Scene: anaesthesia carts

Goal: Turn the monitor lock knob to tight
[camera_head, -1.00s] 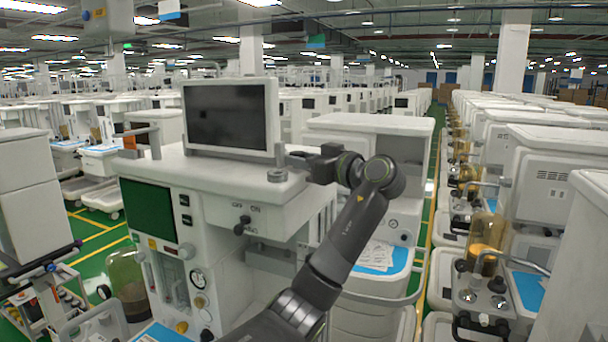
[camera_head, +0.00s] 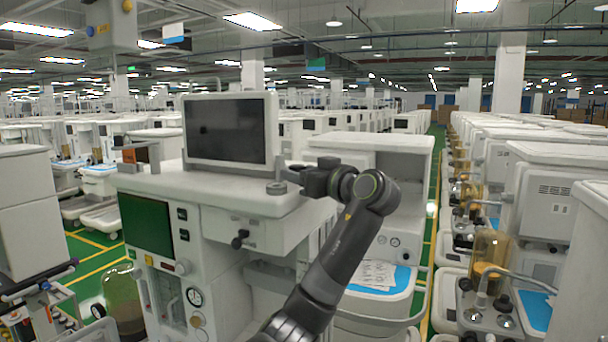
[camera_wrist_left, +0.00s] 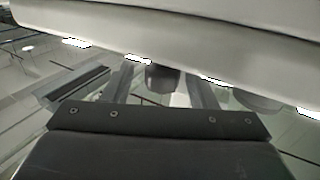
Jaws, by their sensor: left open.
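The monitor (camera_head: 226,130) stands upright on top of the white anaesthesia cart (camera_head: 215,196), its dark screen facing me. A round grey knob-like piece (camera_head: 276,188) sits on the cart top by the monitor's lower right corner. My left gripper (camera_head: 294,172) is at that corner, reaching in from the right, partly hidden by its own wrist. In the left wrist view its two fingers (camera_wrist_left: 162,88) are apart, with a dark stubby knob (camera_wrist_left: 160,78) showing between them under a white edge. I cannot tell whether they touch it. My right gripper is out of view.
A black knob (camera_head: 239,239) sticks out of the cart front, beside a green screen (camera_head: 146,224). Another white cart (camera_head: 372,146) stands close behind my left arm. Rows of carts fill both sides, with a green aisle (camera_head: 437,160) between.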

